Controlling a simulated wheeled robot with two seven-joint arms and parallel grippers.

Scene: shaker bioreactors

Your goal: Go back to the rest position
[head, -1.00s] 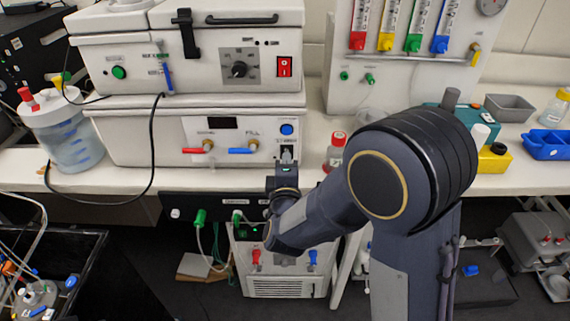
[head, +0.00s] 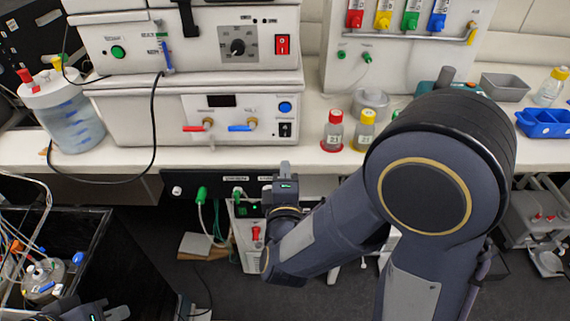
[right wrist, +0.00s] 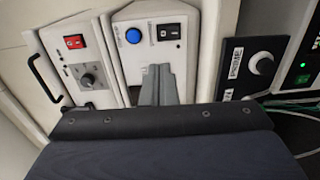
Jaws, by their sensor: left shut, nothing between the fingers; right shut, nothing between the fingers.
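My right gripper (head: 285,169) is shut and empty, pointing up just in front of the bench edge, below the lower white instrument (head: 150,130). In the right wrist view its fingers (right wrist: 158,84) are together, with the instrument's blue button (right wrist: 134,36) and black switch beyond them. My left gripper (head: 118,312) shows only partly at the bottom left edge of the head view, beside the dark bin; it is shut with nothing held. My right arm covers much of the right half of the head view.
The bench (head: 235,156) carries a red-capped bottle (head: 333,130), a yellow-capped bottle (head: 365,130), a blue tray (head: 545,124) and a grey tray (head: 506,87). A lidded jug (head: 68,115) stands at left. A dark bin (head: 140,275) with tubed vessels is at lower left.

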